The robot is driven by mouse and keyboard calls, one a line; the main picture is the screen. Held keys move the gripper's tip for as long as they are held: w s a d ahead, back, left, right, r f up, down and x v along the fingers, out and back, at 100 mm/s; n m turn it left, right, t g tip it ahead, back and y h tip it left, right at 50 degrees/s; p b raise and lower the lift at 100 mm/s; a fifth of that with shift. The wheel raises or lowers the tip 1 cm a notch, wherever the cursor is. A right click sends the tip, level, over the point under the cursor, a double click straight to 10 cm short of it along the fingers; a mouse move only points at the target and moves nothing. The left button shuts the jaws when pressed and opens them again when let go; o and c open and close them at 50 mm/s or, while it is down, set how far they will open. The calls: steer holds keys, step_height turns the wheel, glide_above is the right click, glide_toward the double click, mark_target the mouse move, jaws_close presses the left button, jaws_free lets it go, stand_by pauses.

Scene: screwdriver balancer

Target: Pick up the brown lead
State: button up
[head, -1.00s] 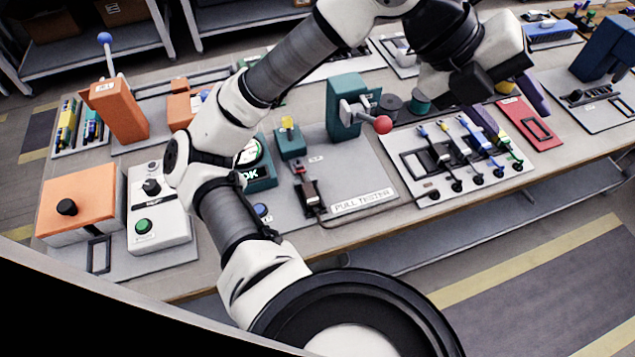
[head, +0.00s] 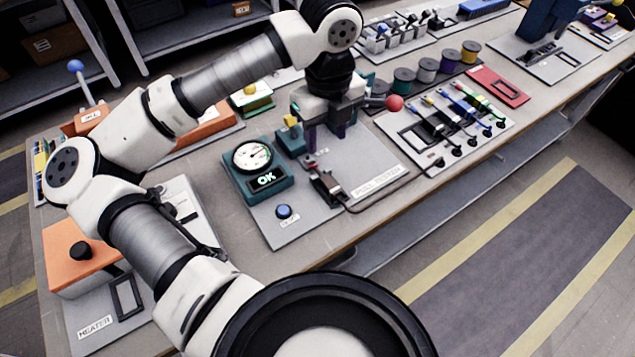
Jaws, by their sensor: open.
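A thin dark brownish lead (head: 378,198) lies curved on the front of the grey pull tester board, beside its label. One end reaches the small black clamp (head: 328,187); I cannot tell how it is held there. My gripper (head: 325,142) points down over the board, behind the clamp. Its purple fingers are apart, with nothing visible between them. The gripper and my arm hide most of the teal press, whose red knob (head: 394,103) shows at the right.
The gauge box (head: 258,168) reading OK stands left of the gripper. A lead rack (head: 408,137) with several coloured leads lies at the right, with wire spools (head: 427,70) behind it and a red tray (head: 498,87) beyond. An orange heater (head: 80,255) sits front left.

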steer(key=p, duration=0.1)
glide_above(327, 179)
step_height(327, 179, down, 8)
steer(key=shift+s+r, duration=0.1)
steer(key=shift+f+p, duration=1.3)
steer(key=shift+f, duration=1.45)
steer(key=shift+c, duration=0.2)
jaws_close()
